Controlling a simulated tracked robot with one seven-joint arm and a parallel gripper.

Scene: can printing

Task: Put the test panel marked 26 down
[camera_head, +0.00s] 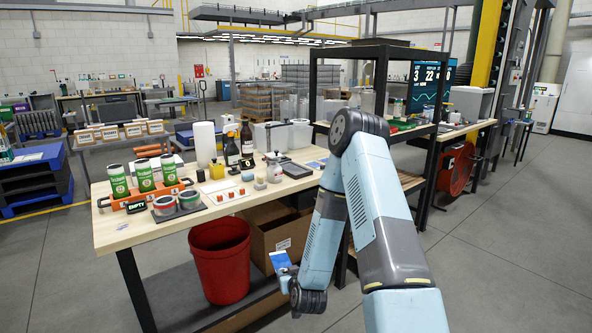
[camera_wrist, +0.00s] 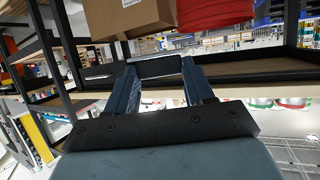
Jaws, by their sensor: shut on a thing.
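My gripper (camera_head: 287,273) hangs low in front of the workbench, below the height of its top and right of the red bin. It is shut on a small blue and white panel (camera_head: 280,260), which stands tilted at the fingertips. No number can be read on it from here. In the wrist view my gripper's two fingers (camera_wrist: 160,72) reach up from the bottom, and a dark flat piece, seemingly the panel (camera_wrist: 160,66), spans between their tips.
The wooden workbench (camera_head: 130,229) holds green cans in an orange rack (camera_head: 146,197), ink tins on a dark mat, bottles and a paper roll. Under it are a red bin (camera_head: 221,268) and a cardboard box (camera_head: 270,238). A black shelf (camera_head: 378,52) stands right. Bare wood shows at the bench's front left.

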